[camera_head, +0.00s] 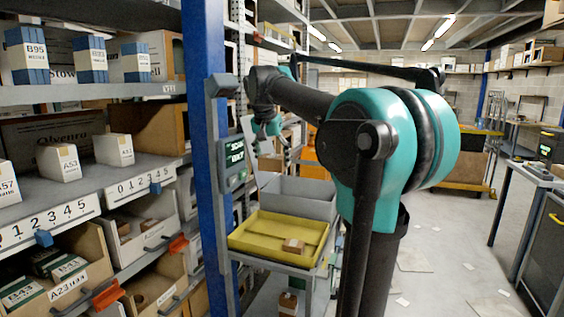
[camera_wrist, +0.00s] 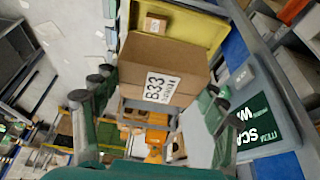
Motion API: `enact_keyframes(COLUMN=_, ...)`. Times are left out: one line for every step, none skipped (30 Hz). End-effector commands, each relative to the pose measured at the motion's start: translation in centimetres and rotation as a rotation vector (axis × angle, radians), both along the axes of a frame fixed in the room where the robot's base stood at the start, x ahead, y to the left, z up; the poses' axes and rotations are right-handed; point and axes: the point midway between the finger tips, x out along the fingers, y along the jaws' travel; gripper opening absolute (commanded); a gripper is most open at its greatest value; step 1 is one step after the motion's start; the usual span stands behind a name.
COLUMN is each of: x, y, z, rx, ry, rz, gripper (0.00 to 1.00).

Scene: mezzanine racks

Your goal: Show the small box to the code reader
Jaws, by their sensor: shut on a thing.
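My gripper (camera_wrist: 163,88) is shut on a brown cardboard box (camera_wrist: 160,68), with one finger on each side of it. The box carries a white label reading B33, which faces the wrist camera. In the head view my gripper (camera_head: 266,128) is beside the blue post, small and partly hidden; I cannot make out the held box clearly there. The code reader's panel (camera_head: 234,160) is on the post, with green text on a dark screen. In the wrist view the panel (camera_wrist: 258,125) is to the right of the box, apart from it, its screen partly reading SCAN ITEM.
A yellow tray (camera_head: 250,242) holding another small brown box (camera_head: 293,245) stands below my gripper, with a grey bin (camera_head: 300,203) behind it. The blue post (camera_head: 203,130) and loaded shelves (camera_head: 90,92) close off the left. Open floor (camera_head: 430,260) lies right.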

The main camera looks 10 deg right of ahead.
Motion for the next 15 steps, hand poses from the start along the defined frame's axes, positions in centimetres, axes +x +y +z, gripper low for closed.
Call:
enact_keyframes(x=0.5, y=0.7, z=0.1, rx=0.0, ry=0.0, rz=0.002, gripper=0.42)
enact_keyframes(x=0.7, y=1.0, z=0.1, rx=0.0, ry=0.0, rz=0.001, gripper=0.42)
enact_keyframes(x=1.0, y=1.4, z=0.2, rx=0.0, ry=0.0, rz=0.002, gripper=0.42)
enact_keyframes(x=1.3, y=1.7, z=0.2, rx=0.0, ry=0.0, rz=0.002, gripper=0.42)
enact_keyframes(x=1.5, y=2.0, z=0.3, rx=0.0, ry=0.0, rz=0.003, gripper=0.42)
enact_keyframes(x=1.7, y=2.4, z=0.3, rx=0.0, ry=0.0, rz=0.002, gripper=0.42)
enact_keyframes(x=1.9, y=2.7, z=0.3, rx=-0.001, ry=-0.001, rz=0.001, gripper=0.42)
enact_keyframes(x=2.1, y=2.9, z=0.4, rx=0.0, ry=0.0, rz=0.001, gripper=0.42)
enact_keyframes(x=2.3, y=3.2, z=0.4, rx=-0.001, ry=0.0, rz=0.002, gripper=0.42)
enact_keyframes(x=2.5, y=3.4, z=0.4, rx=-0.001, ry=0.0, rz=0.002, gripper=0.42)
enact_keyframes(x=2.6, y=3.6, z=0.4, rx=-0.001, ry=0.0, rz=0.002, gripper=0.42)
enact_keyframes(x=2.8, y=3.8, z=0.5, rx=0.0, ry=0.0, rz=0.001, gripper=0.42)
enact_keyframes(x=2.8, y=3.9, z=0.5, rx=-0.001, ry=0.001, rz=0.001, gripper=0.42)
enact_keyframes(x=2.9, y=4.1, z=0.5, rx=-0.001, ry=0.001, rz=0.0, gripper=0.42)
enact_keyframes(x=3.0, y=4.2, z=0.5, rx=-0.001, ry=0.001, rz=0.0, gripper=0.42)
